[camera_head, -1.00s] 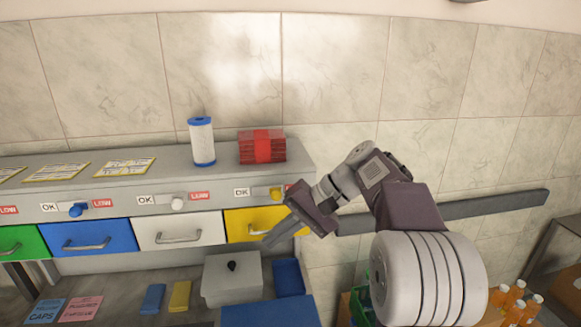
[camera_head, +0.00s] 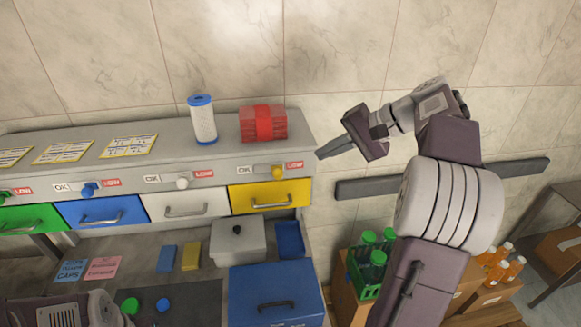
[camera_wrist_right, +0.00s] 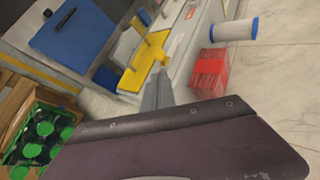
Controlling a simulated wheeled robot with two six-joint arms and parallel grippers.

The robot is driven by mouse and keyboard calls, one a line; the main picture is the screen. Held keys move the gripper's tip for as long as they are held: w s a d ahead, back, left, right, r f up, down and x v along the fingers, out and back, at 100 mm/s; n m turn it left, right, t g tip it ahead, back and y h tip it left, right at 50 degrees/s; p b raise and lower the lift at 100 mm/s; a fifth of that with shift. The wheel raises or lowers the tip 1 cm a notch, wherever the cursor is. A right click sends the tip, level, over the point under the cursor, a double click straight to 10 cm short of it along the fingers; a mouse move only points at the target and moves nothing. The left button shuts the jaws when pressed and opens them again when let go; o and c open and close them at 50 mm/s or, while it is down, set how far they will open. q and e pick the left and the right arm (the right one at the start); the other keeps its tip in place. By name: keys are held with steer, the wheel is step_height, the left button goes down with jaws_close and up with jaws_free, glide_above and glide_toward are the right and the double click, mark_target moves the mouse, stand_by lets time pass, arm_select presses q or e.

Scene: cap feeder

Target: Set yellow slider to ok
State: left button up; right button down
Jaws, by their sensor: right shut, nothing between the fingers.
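The yellow slider (camera_head: 277,172) is a knob on the feeder front above the yellow drawer (camera_head: 268,197). It sits between the OK label (camera_head: 245,170) and the LOW label (camera_head: 295,165), nearer LOW. My right gripper (camera_head: 322,155) is shut and empty, just right of the feeder's end and apart from the slider. In the right wrist view its fingers (camera_wrist_right: 157,92) point toward the yellow slider (camera_wrist_right: 155,40). Part of my left arm shows at the lower left; its gripper fingers are not visible.
A red strapped stack (camera_head: 263,123) and a blue-and-white roll (camera_head: 203,120) stand on the feeder top. White (camera_head: 183,183) and blue (camera_head: 89,190) sliders are to the left. A dark rail (camera_head: 370,187) runs along the wall. A green bottle crate (camera_head: 362,276) stands below right.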

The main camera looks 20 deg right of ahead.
mark_target(281, 172)
steer(key=p+x, duration=0.3)
steer(key=x, duration=0.8)
steer(key=shift+a, duration=0.25)
steer(key=shift+a+f, duration=0.1)
steer(key=shift+f, duration=0.1)
steer(key=shift+a+f, duration=0.1)
steer(key=shift+a, duration=0.05)
